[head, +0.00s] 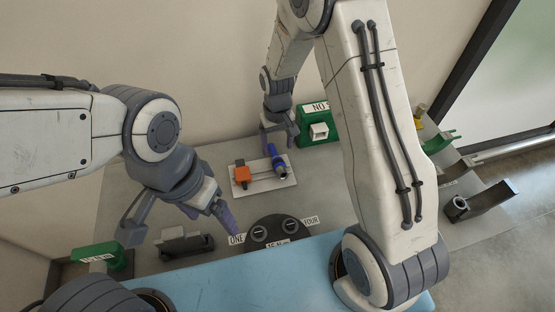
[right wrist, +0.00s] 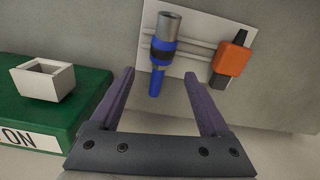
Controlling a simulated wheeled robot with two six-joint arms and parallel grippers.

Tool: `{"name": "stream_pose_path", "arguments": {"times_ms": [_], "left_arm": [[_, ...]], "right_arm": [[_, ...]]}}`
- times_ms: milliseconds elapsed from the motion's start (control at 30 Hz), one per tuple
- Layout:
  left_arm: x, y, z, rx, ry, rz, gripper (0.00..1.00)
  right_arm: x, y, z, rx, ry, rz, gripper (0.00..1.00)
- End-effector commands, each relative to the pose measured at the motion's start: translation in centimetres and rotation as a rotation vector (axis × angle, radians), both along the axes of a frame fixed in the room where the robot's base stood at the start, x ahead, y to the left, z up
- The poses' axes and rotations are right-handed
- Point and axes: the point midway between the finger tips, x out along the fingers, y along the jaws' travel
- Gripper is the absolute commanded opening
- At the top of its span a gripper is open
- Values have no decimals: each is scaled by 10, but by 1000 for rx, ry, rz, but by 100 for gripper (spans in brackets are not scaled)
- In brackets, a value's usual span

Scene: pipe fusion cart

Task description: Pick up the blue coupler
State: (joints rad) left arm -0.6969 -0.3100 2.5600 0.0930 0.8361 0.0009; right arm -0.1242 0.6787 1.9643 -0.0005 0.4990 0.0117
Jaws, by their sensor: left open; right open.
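The blue coupler (head: 276,159) lies on a white plate (head: 241,187) in the middle of the cart top. In the right wrist view the coupler (right wrist: 161,52) has a grey metal end, a dark band and a blue tail pointing toward my gripper. My right gripper (right wrist: 158,85) is open, with its fingers spread either side of the coupler's tail and not closed on it. My left gripper (head: 180,230) is open and empty at the left front of the cart.
An orange block (head: 241,173) sits on the same plate, left of the coupler. A green box (head: 318,125) with a white socket stands behind right. A black dial panel (head: 278,230) is in front, and a grey holder (head: 185,244) is near my left gripper.

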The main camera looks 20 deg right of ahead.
Motion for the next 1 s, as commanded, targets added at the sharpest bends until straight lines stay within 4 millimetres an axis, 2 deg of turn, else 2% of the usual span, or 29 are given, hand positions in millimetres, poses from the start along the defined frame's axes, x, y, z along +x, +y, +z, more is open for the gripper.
{"name": "stream_pose_path", "arguments": {"times_ms": [167, 333, 500, 767, 800, 867, 900, 967, 1000], "left_arm": [[0, 0, 6, 0, 0, 0, 85], [0, 0, 20, 0, 0, 1, 85], [0, 0, 23, 0, 0, 1, 85], [0, 0, 22, 0, 0, 1, 85], [0, 0, 22, 0, 0, 1, 85], [0, 0, 22, 0, 0, 1, 85], [0, 0, 22, 0, 0, 1, 85], [0, 0, 22, 0, 0, 1, 85], [0, 0, 22, 0, 0, 1, 85]], "right_arm": [[-2, 0, -11, 0, 3, 1, 80], [-5, 0, -33, -1, 6, 1, 80], [-4, 1, -53, 0, 2, 1, 80], [-3, 1, -57, 0, -1, 1, 80], [-3, 1, -57, 0, -1, 1, 76], [-3, 1, -57, 0, -1, 1, 53], [-3, 1, -57, 0, -1, 1, 38], [-3, 1, -57, 0, -1, 1, 15], [-4, 1, -57, 0, -1, 1, 0]]}}
